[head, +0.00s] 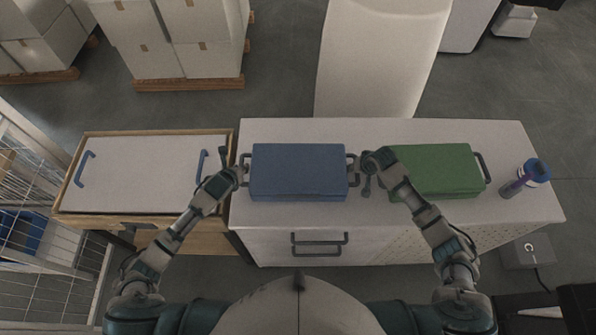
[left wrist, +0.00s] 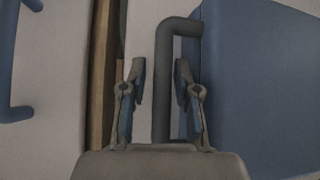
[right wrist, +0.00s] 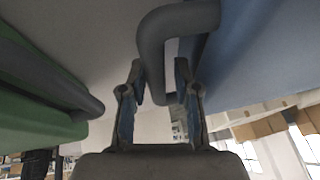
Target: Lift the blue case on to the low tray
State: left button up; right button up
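The blue case (head: 298,170) lies flat on the white cabinet top, with a dark handle on each short side. The low tray (head: 140,175) is a white-topped tray with a wooden rim and blue handles, to the left of the cabinet. My left gripper (head: 232,172) is at the case's left handle (left wrist: 168,80); in the left wrist view its fingers (left wrist: 160,90) stand apart on either side of the handle bar. My right gripper (head: 366,172) is at the right handle (right wrist: 178,25); its open fingers (right wrist: 160,88) stand on either side of that bar, which shows between the tips.
A green case (head: 438,168) lies close to the right of my right gripper on the cabinet top (head: 380,130). A wire cage (head: 35,230) stands at the left, and boxes on pallets (head: 175,40) stand behind.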

pick_arm(q)
jog(key=shift+w+f, duration=0.15)
pick_arm(e)
jog(key=shift+w+a+f, duration=0.1)
jog(key=shift+f, duration=0.1)
pick_arm(q)
jog(key=shift+d, duration=0.15)
pick_arm(e)
jog(key=shift+d, duration=0.2)
pick_arm(q)
jog(key=shift+d, duration=0.1)
grip_shut()
pick_arm(e)
jog(key=shift+d, duration=0.15)
grip_shut()
